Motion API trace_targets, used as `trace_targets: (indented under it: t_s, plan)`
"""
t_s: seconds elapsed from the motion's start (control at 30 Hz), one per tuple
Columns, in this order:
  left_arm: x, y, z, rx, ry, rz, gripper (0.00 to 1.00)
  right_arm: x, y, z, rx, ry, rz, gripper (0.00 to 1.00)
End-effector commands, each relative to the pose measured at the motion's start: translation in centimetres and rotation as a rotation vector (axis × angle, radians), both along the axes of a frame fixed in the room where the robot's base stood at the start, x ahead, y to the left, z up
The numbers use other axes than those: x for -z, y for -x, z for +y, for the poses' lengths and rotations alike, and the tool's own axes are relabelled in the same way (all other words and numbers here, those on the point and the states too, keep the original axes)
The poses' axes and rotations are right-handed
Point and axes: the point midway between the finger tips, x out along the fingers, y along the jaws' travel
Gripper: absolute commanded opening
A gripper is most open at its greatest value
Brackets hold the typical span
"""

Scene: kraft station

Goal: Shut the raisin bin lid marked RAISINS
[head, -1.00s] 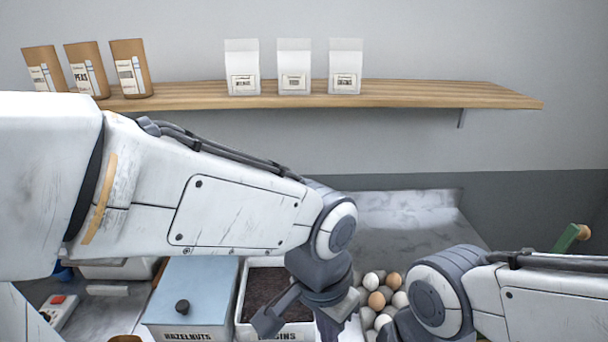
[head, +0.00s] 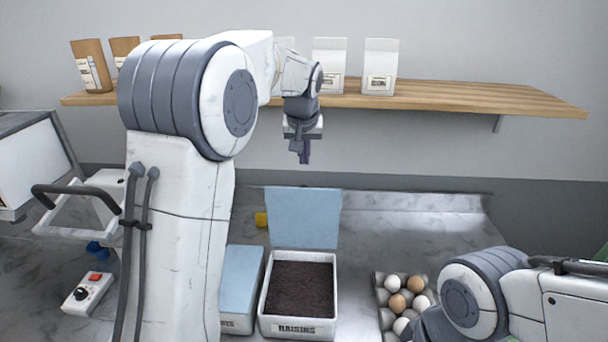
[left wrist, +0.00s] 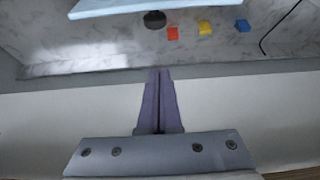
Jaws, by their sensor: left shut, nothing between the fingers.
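The raisin bin (head: 297,329), labelled RAISINS, stands on the counter in the head view, full of dark raisins. Its pale blue lid (head: 303,218) stands upright, open, at the bin's back edge. My left gripper (head: 305,158) is shut and empty, above and behind the lid, in front of the wall below the shelf.
A blue-lidded bin (head: 241,280) stands just left of the raisin bin, partly hidden by my left arm. An egg tray (head: 383,300) is to the right. A shelf (head: 450,95) with bags runs above. Coloured blocks (left wrist: 204,28) lie behind the lid.

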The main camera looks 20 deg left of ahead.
Motion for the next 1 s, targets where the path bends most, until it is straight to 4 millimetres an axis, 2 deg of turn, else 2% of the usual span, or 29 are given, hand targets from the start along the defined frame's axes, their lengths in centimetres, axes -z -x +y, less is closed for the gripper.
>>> trace_targets:
  t_s: [0.23, 0.4, 0.6, 1.0]
  plan:
    - [4.9, -2.1, 0.6, 0.000, 0.001, 0.006, 0.00, -1.9, 0.0, 0.0, 0.001, 0.000, 0.000, 0.66]
    - [4.6, 0.2, -0.1, 0.002, 0.000, -0.001, 0.00, -2.6, 0.0, 0.0, 0.000, 0.000, 0.000, 0.66]
    - [5.0, 1.5, -0.5, 0.002, -0.001, 0.000, 0.00, -3.0, 0.0, 0.0, -0.001, 0.000, 0.000, 0.66]
    - [5.1, 1.8, -0.6, 0.001, 0.000, -0.001, 0.00, -3.0, 0.0, 0.0, -0.001, 0.000, 0.000, 0.66]
